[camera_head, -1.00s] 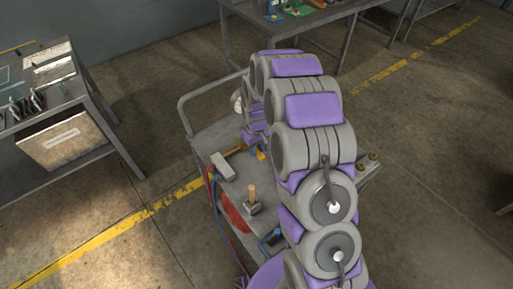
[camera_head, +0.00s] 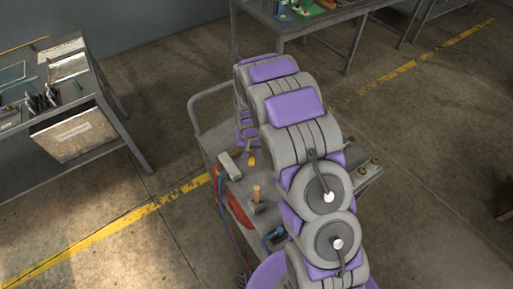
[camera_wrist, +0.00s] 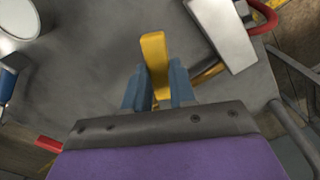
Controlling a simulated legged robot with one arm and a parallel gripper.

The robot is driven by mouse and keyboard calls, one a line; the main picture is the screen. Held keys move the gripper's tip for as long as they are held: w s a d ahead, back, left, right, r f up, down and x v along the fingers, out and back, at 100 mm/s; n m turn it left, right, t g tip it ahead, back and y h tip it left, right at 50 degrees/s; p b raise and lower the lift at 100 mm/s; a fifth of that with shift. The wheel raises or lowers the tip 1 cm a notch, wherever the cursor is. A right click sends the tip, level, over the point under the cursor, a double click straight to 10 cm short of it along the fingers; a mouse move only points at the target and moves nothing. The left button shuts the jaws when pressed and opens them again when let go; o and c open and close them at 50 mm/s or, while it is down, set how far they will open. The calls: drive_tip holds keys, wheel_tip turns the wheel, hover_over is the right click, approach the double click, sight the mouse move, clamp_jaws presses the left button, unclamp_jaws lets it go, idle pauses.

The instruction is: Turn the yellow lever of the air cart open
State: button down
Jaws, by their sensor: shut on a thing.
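The yellow lever (camera_wrist: 153,52) stands between the two blue fingers of my gripper (camera_wrist: 160,88) in the wrist view. The fingers are shut on it, and its upper end sticks out past them. The lever's lower part is hidden by the fingers and the wrist. In the head view the grey air cart (camera_head: 213,138) stands below my arm, which hides my gripper and much of the cart top. A small yellow part (camera_head: 251,159) shows beside the arm; I cannot tell whether it is the lever.
A pale grey block (camera_head: 230,165) and a wooden-handled tool (camera_head: 257,195) are on the cart. The block also shows in the wrist view (camera_wrist: 222,32). A bench (camera_head: 130,150) stands left, another table (camera_head: 290,28) behind. Floor is clear right of the cart.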

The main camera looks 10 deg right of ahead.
drive_tip(key=a+m, duration=0.1)
drive_tip(key=a+m+p, duration=0.1)
drive_tip(key=shift+w+m, duration=0.2)
drive_tip(key=shift+m, duration=0.2)
drive_tip(key=a+m, duration=0.1)
drive_tip(key=w+m+p, duration=0.1)
drive_tip(key=shift+a+m, duration=0.4)
drive_tip(key=w+a+m, duration=0.1)
drive_tip(key=m, duration=0.1)
drive_tip(key=shift+w+a+f+m, duration=0.1)
drive_tip(key=shift+w+a+m, duration=0.1)
drive_tip(key=shift+m, duration=0.1)
drive_tip(key=w+m, duration=0.1)
drive_tip(key=a+m, duration=0.1)
drive_tip(key=shift+w+m+b, duration=0.3)
drive_tip(key=shift+w+m, duration=0.05)
drive_tip(key=shift+m, duration=0.05)
drive_tip(key=shift+w+a+m, duration=0.15)
drive_tip(key=shift+w+m, duration=0.1)
drive_tip(key=shift+m, duration=0.15)
drive_tip(key=c, duration=0.9)
unclamp_jaws()
drive_tip(key=shift+w+a, duration=0.1)
drive_tip(key=shift+a, duration=0.1)
drive_tip(key=shift+d, duration=0.1)
